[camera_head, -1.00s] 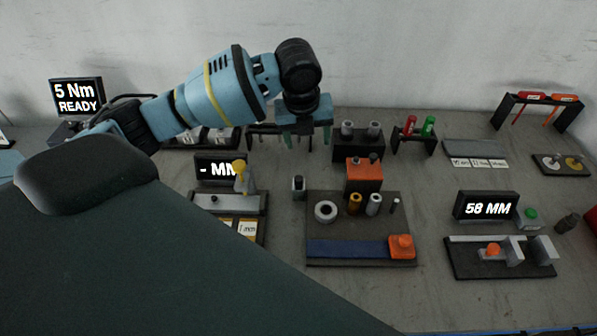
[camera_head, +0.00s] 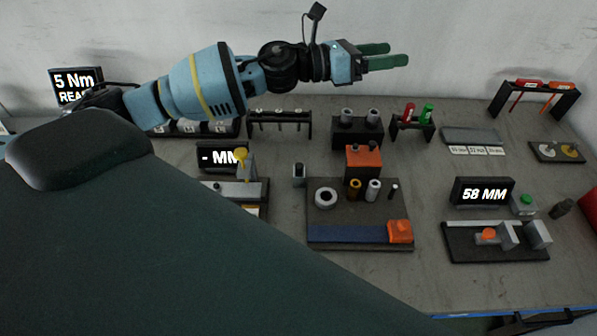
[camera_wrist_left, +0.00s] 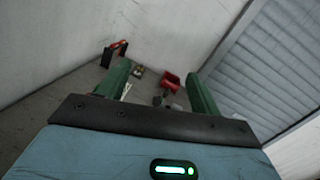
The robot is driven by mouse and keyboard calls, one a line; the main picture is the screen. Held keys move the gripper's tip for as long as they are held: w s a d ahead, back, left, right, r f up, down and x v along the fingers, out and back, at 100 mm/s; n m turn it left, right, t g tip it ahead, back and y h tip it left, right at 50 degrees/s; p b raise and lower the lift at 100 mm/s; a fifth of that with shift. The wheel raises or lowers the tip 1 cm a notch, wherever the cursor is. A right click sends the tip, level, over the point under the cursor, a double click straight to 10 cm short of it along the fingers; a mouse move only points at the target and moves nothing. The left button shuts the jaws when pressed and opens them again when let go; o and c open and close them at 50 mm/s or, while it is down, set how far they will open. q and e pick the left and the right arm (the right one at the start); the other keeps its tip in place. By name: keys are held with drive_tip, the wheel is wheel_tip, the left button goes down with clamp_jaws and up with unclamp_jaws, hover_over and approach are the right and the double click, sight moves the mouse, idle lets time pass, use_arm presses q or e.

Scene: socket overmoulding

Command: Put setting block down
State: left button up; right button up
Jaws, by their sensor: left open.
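My left gripper (camera_head: 398,54) is raised at the back wall, above the bench, with its green fingers pointing right. It is open and empty; its spread fingers also show in the left wrist view (camera_wrist_left: 158,72). I cannot tell for sure which thing is the setting block. A small grey block with a dark face (camera_head: 298,175) stands alone left of the dark assembly board (camera_head: 335,208). Another gauge stand at right holds grey blocks and an orange knob (camera_head: 488,234). No block is near the left gripper. My right gripper does not show clearly.
An orange block (camera_head: 363,162) stands on the board's back edge. Displays read "- MM" (camera_head: 221,157) and "58 MM" (camera_head: 484,193). Racks (camera_head: 280,118) line the back. A red bin (camera_wrist_left: 170,81) shows in the wrist view. Dark parts show at the lower right corner.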

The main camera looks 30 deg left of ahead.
use_arm(q)
drive_tip(key=s+d+f+m+g, duration=0.2)
drive_tip(key=s+f+m+g, duration=0.2)
drive_tip(key=f+m+g, duration=0.1)
drive_tip(key=m+g+y, duration=0.2)
drive_tip(key=g+y, duration=0.4)
drive_tip(key=y, duration=0.5)
hover_over(299, 165)
drive_tip(key=f, duration=1.6)
drive_tip(key=shift+s+a, duration=0.15)
drive_tip(key=shift+a, duration=0.05)
drive_tip(key=shift+s+a+f, duration=0.1)
drive_tip(key=shift+a+f, duration=0.1)
drive_tip(key=shift+a, duration=0.2)
drive_tip(key=shift+x, duration=1.35)
drive_tip(key=shift+s+p+x, duration=0.1)
drive_tip(key=shift+p+x, duration=0.15)
drive_tip(key=shift+x, duration=0.7)
drive_tip(key=shift+s+p+x, duration=0.15)
drive_tip(key=shift+p+x, duration=0.05)
drive_tip(key=shift+x, duration=0.8)
drive_tip(key=shift+w+f, duration=0.15)
drive_tip(key=shift+f, duration=0.55)
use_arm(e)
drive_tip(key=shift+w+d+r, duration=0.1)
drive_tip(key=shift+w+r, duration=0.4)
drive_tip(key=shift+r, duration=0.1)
